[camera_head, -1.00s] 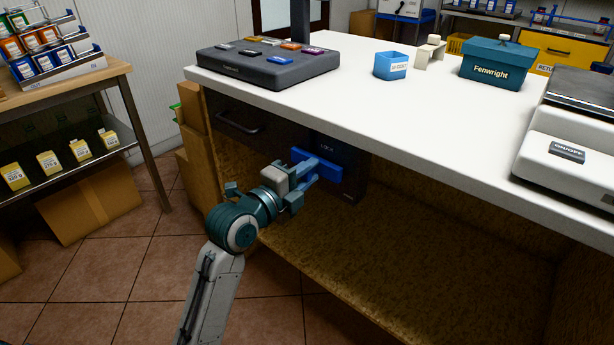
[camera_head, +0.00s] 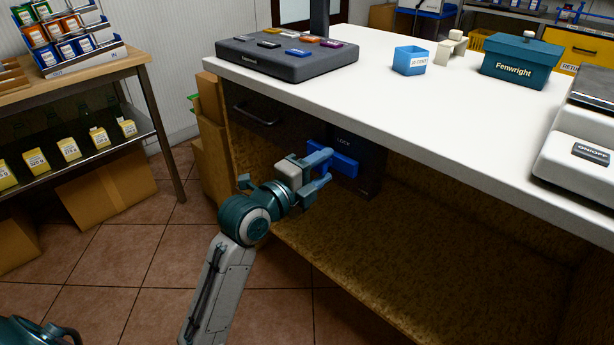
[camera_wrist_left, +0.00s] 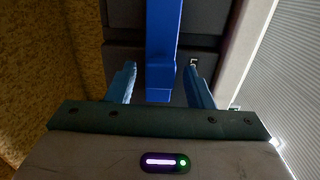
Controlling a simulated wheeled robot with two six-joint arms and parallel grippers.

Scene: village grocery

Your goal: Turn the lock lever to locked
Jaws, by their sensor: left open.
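The blue lock lever (camera_head: 346,166) lies about level on a dark panel (camera_head: 370,160) marked LOCK, under the counter top. My left gripper (camera_head: 328,166) is open at the lever's left part. In the left wrist view the lever (camera_wrist_left: 161,45) runs down the picture and its near end sits between the two spread fingers (camera_wrist_left: 160,88). A gap shows on both sides, so the fingers look apart from it. The gripper hides part of the lever in the head view. My right gripper is not in view.
The white counter top (camera_head: 440,110) overhangs the panel. A dark drawer with a handle (camera_head: 256,115) is left of it. An open brown compartment (camera_head: 450,250) lies below and right. Cardboard boxes (camera_head: 215,150) stand at the counter's left end; tiled floor is free in front.

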